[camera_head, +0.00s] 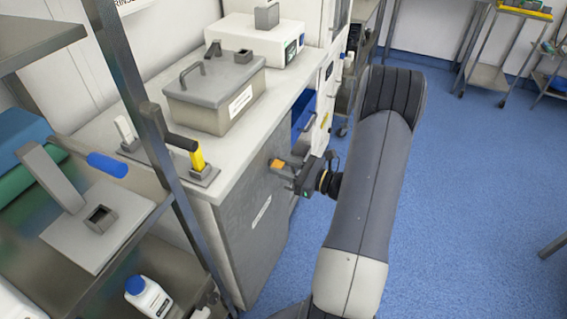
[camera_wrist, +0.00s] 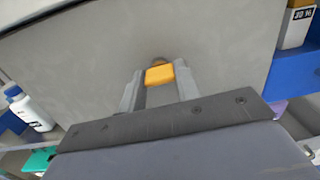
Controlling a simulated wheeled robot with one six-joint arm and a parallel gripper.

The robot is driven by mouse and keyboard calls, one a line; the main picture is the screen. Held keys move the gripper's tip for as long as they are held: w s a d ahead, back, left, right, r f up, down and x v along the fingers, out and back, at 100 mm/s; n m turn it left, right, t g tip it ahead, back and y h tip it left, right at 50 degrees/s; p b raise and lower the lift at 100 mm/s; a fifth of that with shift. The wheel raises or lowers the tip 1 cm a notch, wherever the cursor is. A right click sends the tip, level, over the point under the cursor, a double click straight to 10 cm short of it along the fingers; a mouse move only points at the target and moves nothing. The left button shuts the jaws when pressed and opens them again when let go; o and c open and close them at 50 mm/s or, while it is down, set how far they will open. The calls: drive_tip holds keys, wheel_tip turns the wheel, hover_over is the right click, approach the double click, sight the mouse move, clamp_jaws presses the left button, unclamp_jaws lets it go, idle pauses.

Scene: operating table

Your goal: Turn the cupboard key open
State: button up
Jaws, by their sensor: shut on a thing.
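The cupboard key has an orange-yellow head (camera_head: 277,163) and sits at the front of the grey cupboard (camera_head: 240,235), near its upper right edge. In the wrist view the key head (camera_wrist: 159,75) lies between the two fingers, with a small brownish part behind it against the grey cupboard front (camera_wrist: 90,60). My gripper (camera_head: 284,168) is shut on the key, and it also shows in the wrist view (camera_wrist: 160,86). The fingers hide the sides of the key head. How far the key is turned I cannot tell.
A grey lidded box (camera_head: 215,95) and a white device (camera_head: 265,40) stand on the worktop. A metal shelf frame (camera_head: 150,120) stands at the left, with a white bottle (camera_head: 148,297).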

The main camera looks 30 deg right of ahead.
drive_tip(key=shift+m, duration=0.5)
drive_tip(key=o, duration=1)
drive_tip(key=v, duration=1.1)
drive_tip(key=shift+w+a, duration=0.1)
